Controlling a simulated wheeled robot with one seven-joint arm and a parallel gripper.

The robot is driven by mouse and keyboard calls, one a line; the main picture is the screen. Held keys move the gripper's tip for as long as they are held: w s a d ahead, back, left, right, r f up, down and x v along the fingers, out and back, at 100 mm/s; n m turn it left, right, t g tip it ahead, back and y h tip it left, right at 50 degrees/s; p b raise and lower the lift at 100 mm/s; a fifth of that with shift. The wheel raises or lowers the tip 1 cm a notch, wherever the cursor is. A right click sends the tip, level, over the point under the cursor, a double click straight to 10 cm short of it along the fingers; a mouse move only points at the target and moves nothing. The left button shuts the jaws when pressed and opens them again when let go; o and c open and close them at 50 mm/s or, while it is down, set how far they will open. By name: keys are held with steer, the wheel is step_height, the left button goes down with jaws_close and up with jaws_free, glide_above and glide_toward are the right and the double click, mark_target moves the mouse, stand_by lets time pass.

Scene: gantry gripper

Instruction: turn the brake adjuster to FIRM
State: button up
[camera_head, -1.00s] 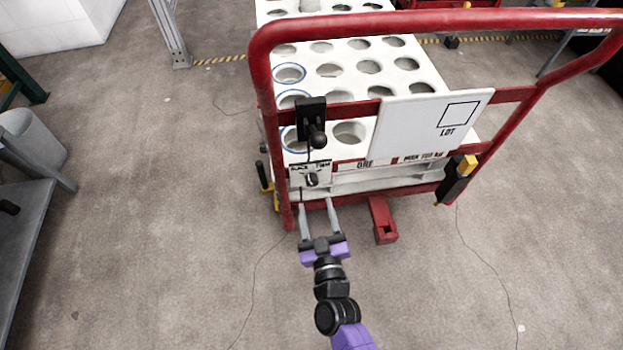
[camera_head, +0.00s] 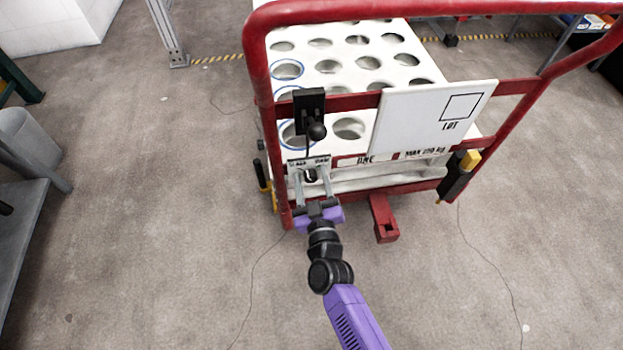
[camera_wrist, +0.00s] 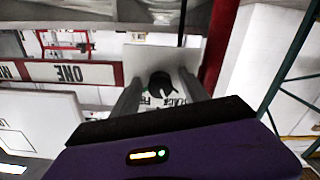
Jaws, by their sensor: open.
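The brake adjuster is a small black knob (camera_head: 310,176) on a white label plate (camera_head: 308,162) at the lower left of the red cart frame. In the wrist view the knob (camera_wrist: 160,84) stands in front of the white plate (camera_wrist: 142,60), whose lettering is upside down and partly covered. My gripper (camera_head: 312,173) is open, with one grey finger on each side of the knob. In the wrist view my gripper (camera_wrist: 160,92) shows a gap between each finger and the knob. Whether the fingertips reach the plate, and the knob's exact setting, I cannot tell.
A black lever with a ball end (camera_head: 316,130) sits just above the plate on the red cart frame (camera_head: 262,100). A white LOT board (camera_head: 425,125) hangs to the right. A red pedal (camera_head: 384,220) juts out below.

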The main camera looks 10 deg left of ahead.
jaws_close()
steer(key=shift+m, duration=0.3)
steer(key=m, duration=0.3)
steer(key=shift+m, duration=0.3)
steer(key=m, duration=0.4)
steer(key=shift+m, duration=0.3)
steer(key=m+b, duration=0.1)
steer(key=m, duration=0.3)
steer(key=shift+s+a+m, duration=0.1)
steer(key=shift+m, duration=0.2)
steer(key=shift+m+b, duration=0.4)
steer(key=shift+m, duration=1.6)
